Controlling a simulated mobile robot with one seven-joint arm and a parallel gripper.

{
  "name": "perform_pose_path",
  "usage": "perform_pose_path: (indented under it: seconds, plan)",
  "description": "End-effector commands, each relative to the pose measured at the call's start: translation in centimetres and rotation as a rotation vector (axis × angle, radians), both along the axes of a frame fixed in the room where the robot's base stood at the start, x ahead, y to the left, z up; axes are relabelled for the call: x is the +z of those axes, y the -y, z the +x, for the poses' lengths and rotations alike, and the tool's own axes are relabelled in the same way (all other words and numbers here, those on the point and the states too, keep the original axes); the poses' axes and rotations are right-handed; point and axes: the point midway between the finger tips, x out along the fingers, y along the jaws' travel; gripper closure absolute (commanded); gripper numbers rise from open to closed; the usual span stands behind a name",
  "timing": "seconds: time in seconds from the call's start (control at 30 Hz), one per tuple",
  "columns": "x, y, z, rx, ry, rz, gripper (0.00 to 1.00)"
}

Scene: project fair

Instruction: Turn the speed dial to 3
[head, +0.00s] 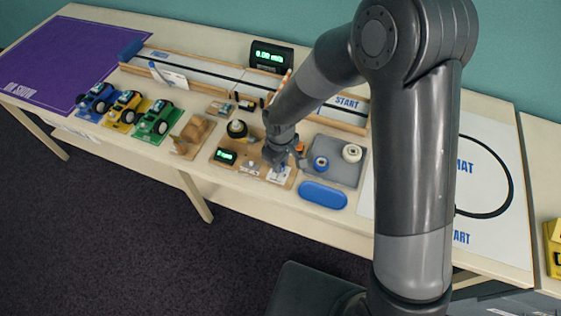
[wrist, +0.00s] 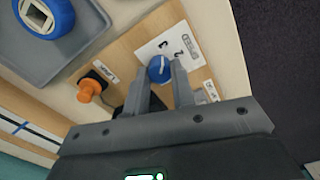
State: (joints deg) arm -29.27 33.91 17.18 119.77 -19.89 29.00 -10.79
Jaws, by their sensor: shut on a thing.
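The speed dial is a small blue knob (wrist: 160,70) with a white pointer line, at the edge of a white card (wrist: 176,44) marked SPEED with the figures 2 and 3 showing. The pointer leans toward the figures; I cannot tell exactly which it meets. My gripper (wrist: 161,72) has one finger on each side of the dial and is shut on it. In the head view my gripper (head: 281,160) is low over the wooden control board, and the card (head: 280,175) shows just in front of it. The dial is mostly hidden there.
An orange knob (wrist: 89,88) by a LAMP label stands beside my fingers. A grey tray (head: 343,178) with a blue and a white roll is right of the board, a blue oval (head: 323,194) in front. Toy cars (head: 154,122) stand left.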

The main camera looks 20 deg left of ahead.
Motion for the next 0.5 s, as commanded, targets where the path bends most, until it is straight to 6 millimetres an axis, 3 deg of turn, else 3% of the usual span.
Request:
perform_pose_path:
  seconds: [0.23, 0.27, 0.5]
  plan:
    - [0.03, -0.04, 0.03, -0.001, 0.001, 0.001, 1.00]
    - [0.03, -0.04, 0.03, -0.001, 0.001, 0.001, 0.76]
    - [0.02, -0.02, 0.02, -0.001, 0.000, 0.001, 0.57]
